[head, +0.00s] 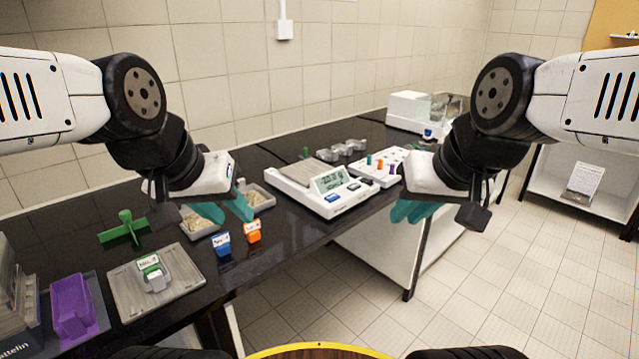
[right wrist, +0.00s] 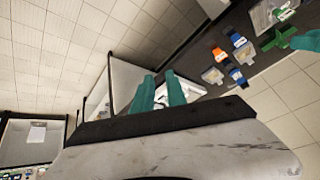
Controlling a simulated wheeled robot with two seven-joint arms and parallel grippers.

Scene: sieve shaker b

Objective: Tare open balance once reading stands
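The open balance (head: 290,195) is a white unit with a flat grey pan (head: 308,173) and a lit display (head: 330,179). Its digits are too small to read. A blue key (head: 333,198) and a dark key (head: 354,186) sit on its front. My left gripper (head: 223,209) is open and empty, left of the balance, in front of the grey trays. My right gripper (head: 408,211) is open and empty, right of the balance beyond the bench's front edge. Its teal fingers stand apart in the right wrist view (right wrist: 160,90). Neither touches the balance.
A glass-walled balance (head: 408,108) stands at the back right. A white rack (head: 385,166) with coloured pieces sits beside the open balance. Blue (head: 222,244) and orange (head: 253,232) labelled items, a green stand (head: 124,230) and a grey tray (head: 128,288) are on the left bench.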

